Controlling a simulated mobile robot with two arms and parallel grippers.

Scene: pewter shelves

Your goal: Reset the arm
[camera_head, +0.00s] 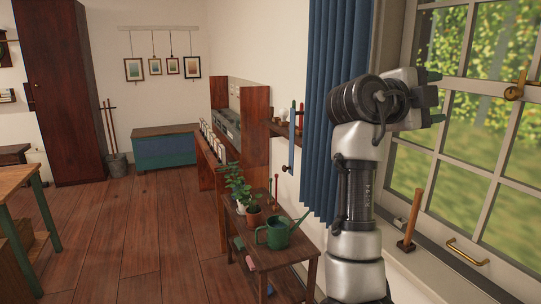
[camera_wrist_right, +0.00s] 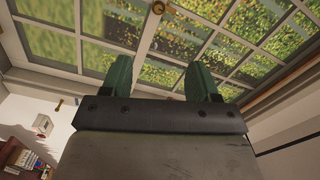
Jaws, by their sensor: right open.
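My right arm (camera_head: 352,190) stands raised upright in front of the window at the right of the head view. Its gripper (camera_head: 436,97) is turned toward the window panes. In the right wrist view the gripper (camera_wrist_right: 161,78) shows two green fingers spread apart with nothing between them; the window lies beyond them. Whether the gripper touches the window cannot be told. My left gripper is in neither view.
The window (camera_head: 465,140) has brass handles, and a wooden-handled tool stands on its sill. A blue curtain (camera_head: 333,100) hangs behind my arm. A small table (camera_head: 305,254) bears a green watering can (camera_head: 278,235) and potted plants. The wooden floor (camera_head: 125,235) is clear in the middle.

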